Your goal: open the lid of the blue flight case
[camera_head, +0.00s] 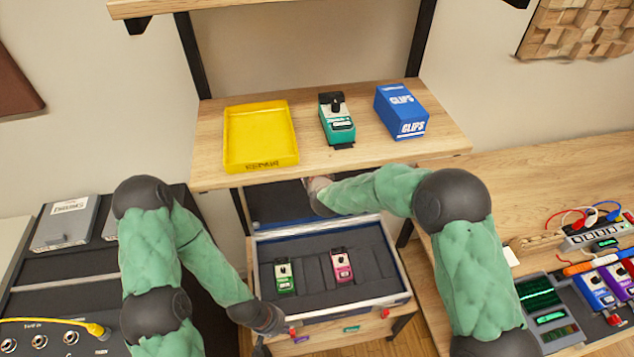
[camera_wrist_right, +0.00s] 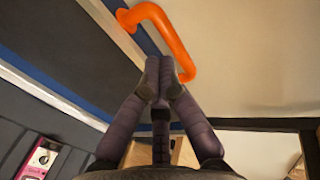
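The blue flight case (camera_head: 402,304) stands low in the middle of the head view, with pale metal edges. Its lid (camera_head: 270,207) is raised at the back, partly hidden by the shelf and my right arm. Dark foam inside holds a green pedal (camera_head: 284,278) and a pink pedal (camera_head: 342,266). My right gripper (camera_head: 318,190) is at the lid.
A wooden shelf above the case carries a yellow tray (camera_head: 232,140), a teal pedal (camera_head: 337,120) and a blue box (camera_head: 402,112). A bench with pedals and cables (camera_head: 595,270) is at right. Dark equipment (camera_head: 55,290) stands at left.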

